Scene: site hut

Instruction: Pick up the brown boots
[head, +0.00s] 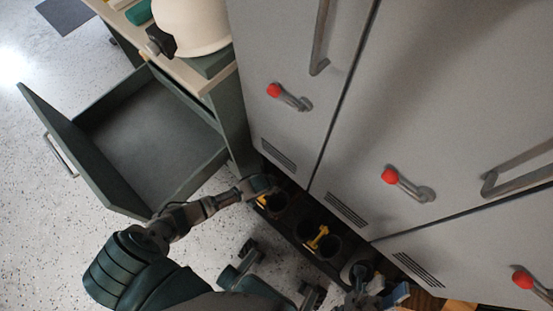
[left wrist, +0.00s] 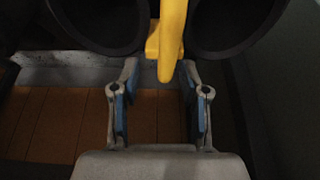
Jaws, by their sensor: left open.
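Dark boots stand in a row at the foot of the lockers, seen from above as round openings; one pair (head: 306,231) has a yellow clip (head: 319,238) between its openings. I cannot make out brown in this light. My left gripper (head: 262,190) is over the left end of the row, beside another yellow piece. In the left wrist view its blue-padded fingers (left wrist: 158,78) are open, with a yellow clip (left wrist: 172,35) reaching between their tips, between two dark boot openings (left wrist: 98,22). My right gripper (head: 383,288) is low at the right end; its fingers are partly hidden.
Grey lockers (head: 300,60) with red-knobbed handles rise right behind the boots. An open, empty green drawer (head: 150,130) juts out on the left, close to my left arm. A white helmet-like object (head: 190,25) sits on the cabinet. Speckled floor (head: 50,230) is free at left.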

